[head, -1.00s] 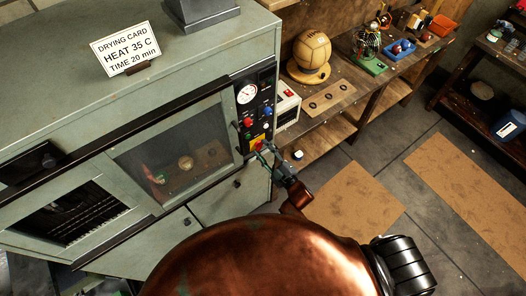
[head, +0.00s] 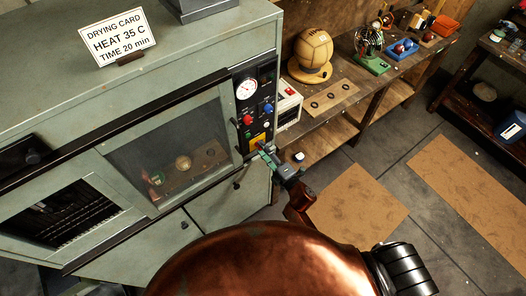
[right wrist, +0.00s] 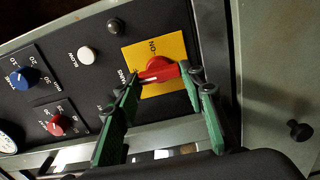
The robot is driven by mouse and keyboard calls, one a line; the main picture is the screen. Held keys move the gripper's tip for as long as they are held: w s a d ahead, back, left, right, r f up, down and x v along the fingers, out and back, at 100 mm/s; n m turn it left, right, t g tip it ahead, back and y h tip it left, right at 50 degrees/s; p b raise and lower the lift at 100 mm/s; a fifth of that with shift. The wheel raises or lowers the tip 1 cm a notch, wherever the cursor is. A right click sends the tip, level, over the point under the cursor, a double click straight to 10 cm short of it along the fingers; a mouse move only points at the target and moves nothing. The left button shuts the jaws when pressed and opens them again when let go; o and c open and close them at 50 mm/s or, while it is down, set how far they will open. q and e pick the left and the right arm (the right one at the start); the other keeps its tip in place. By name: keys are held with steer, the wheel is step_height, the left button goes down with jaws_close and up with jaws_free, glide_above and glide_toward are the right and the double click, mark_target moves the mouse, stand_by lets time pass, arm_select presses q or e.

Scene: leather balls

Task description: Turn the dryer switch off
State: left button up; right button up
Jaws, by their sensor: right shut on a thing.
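The dryer (head: 110,95) is a grey-green cabinet with a glass door and a black control panel on its right side. Its red rotary switch (right wrist: 160,70) sits on a yellow plate marked ON, seen in the right wrist view; the plate (head: 258,139) also shows in the head view. My right gripper (right wrist: 166,77) has its green fingers on both sides of the switch's red handle and is shut on it. In the head view the right gripper (head: 261,150) covers most of the switch. My left gripper is not in view.
The panel also carries a round gauge (head: 246,89), a blue knob (right wrist: 25,76), a red knob (right wrist: 59,124) and a white button (right wrist: 86,55). A workbench with a leather ball (head: 311,53) stands right of the dryer. Floor is open below it.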

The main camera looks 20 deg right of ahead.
stand_by(0.3)
steer(key=o, duration=1.2)
steer(key=shift+c, duration=0.2)
steer(key=v, duration=1.2)
